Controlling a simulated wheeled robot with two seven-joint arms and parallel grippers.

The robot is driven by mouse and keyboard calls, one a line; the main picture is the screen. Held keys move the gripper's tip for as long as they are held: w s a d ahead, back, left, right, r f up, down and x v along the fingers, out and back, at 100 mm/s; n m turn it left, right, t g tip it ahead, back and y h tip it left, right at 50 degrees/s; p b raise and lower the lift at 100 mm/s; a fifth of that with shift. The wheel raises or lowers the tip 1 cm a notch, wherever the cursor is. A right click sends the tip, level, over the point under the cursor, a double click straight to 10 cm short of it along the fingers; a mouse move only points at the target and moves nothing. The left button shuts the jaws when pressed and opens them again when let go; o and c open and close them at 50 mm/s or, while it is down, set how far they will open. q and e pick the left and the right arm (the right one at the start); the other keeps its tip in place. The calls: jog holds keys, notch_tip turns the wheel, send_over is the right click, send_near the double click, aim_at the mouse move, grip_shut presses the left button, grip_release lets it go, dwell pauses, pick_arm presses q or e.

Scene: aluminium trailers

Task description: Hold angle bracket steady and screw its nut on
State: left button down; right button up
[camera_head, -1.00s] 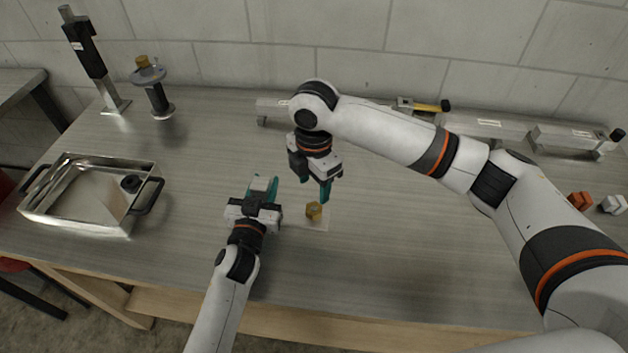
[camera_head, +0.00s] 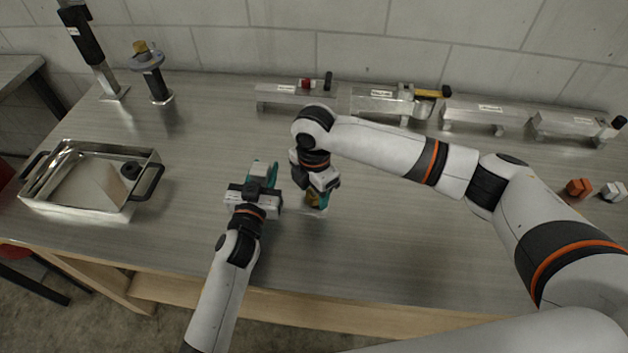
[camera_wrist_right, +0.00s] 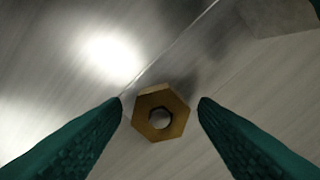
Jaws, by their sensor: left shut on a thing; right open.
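The nut (camera_head: 312,201) is a brass-coloured hexagon on the table. In the right wrist view the nut (camera_wrist_right: 160,95) lies flat, its hole facing me, between and just beyond my fingertips. My right gripper (camera_head: 318,198) is open and points down around the nut; it also shows in the wrist view (camera_wrist_right: 160,105), with gaps to the nut on both sides. My left gripper (camera_head: 265,175) is shut on a small grey piece, apparently the angle bracket, mostly hidden by the fingers. A grey flat piece (camera_wrist_right: 282,14) shows at the wrist view's upper right; I cannot tell whether it is the bracket.
A metal tray (camera_head: 92,202) with black handles stands left. Two stands (camera_head: 92,50) (camera_head: 153,78) are at the back left. Aluminium fixtures (camera_head: 473,112) line the wall. Orange (camera_head: 578,187) and white (camera_head: 613,191) pieces lie right. The front middle is clear.

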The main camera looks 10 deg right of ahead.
jog(key=shift+f, duration=0.1)
jog(key=c, duration=1)
jog(key=m, duration=0.2)
jog(key=shift+m, duration=0.4)
jog(key=m, duration=0.4)
jog(key=shift+a+m, duration=0.1)
jog(key=shift+m, duration=0.3)
jog(key=m, duration=0.7)
jog(key=shift+m, duration=0.3)
jog(key=o, duration=1.2)
jog(key=shift+c, duration=0.2)
